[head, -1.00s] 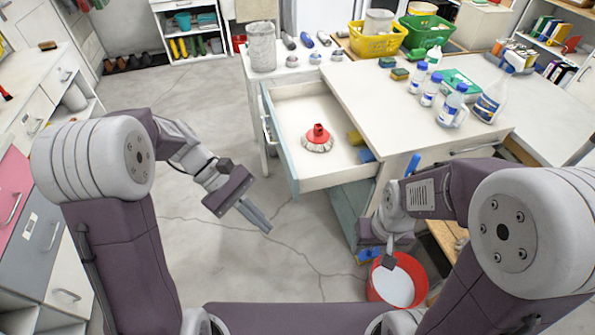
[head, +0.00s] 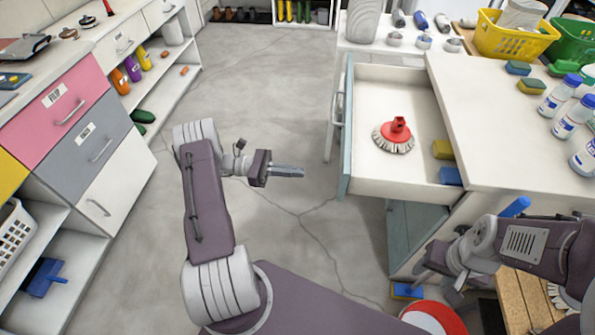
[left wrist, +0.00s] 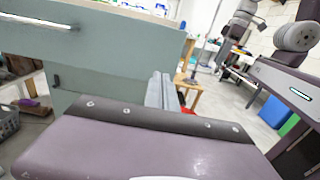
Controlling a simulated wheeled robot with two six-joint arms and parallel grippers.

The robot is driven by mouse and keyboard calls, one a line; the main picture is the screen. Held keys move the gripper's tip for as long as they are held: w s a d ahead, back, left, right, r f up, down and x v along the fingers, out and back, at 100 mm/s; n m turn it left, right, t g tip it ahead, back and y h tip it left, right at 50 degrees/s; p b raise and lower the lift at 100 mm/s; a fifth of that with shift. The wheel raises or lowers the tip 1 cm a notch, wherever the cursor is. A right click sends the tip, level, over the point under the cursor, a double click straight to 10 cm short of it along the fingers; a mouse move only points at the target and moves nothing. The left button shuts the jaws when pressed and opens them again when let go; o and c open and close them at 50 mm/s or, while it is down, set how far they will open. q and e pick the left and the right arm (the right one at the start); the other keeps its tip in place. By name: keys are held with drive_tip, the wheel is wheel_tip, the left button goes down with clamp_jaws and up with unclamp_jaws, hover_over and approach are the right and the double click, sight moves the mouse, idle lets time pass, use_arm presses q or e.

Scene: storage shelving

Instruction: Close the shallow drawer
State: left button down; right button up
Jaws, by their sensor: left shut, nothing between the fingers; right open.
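The shallow drawer (head: 397,165) stands pulled out from the white counter, its pale blue-green front panel (head: 345,135) facing left. A red-topped scrub brush (head: 394,135), a yellow sponge and a blue sponge lie inside. My left gripper (head: 300,171) is shut and empty, to the left of the drawer front, with its fingers pointing right towards it and a visible gap between. In the left wrist view, the fingers (left wrist: 160,90) show beside a blue-green panel (left wrist: 110,45). My right gripper (head: 432,275) is open, low beside the cabinet under the drawer; its fingers are partly unclear.
The counter top (head: 480,110) holds several bottles, sponges and a yellow basket (head: 515,35). A red and white bucket (head: 435,318) stands on the floor by my right arm. Another drawer unit (head: 75,130) stands at the left. The floor between is clear.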

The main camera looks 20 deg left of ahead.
use_arm(q)
drive_tip(key=x, duration=1)
use_arm(e)
drive_tip(key=shift+f, duration=0.2)
use_arm(q)
drive_tip(key=shift+d, duration=0.15)
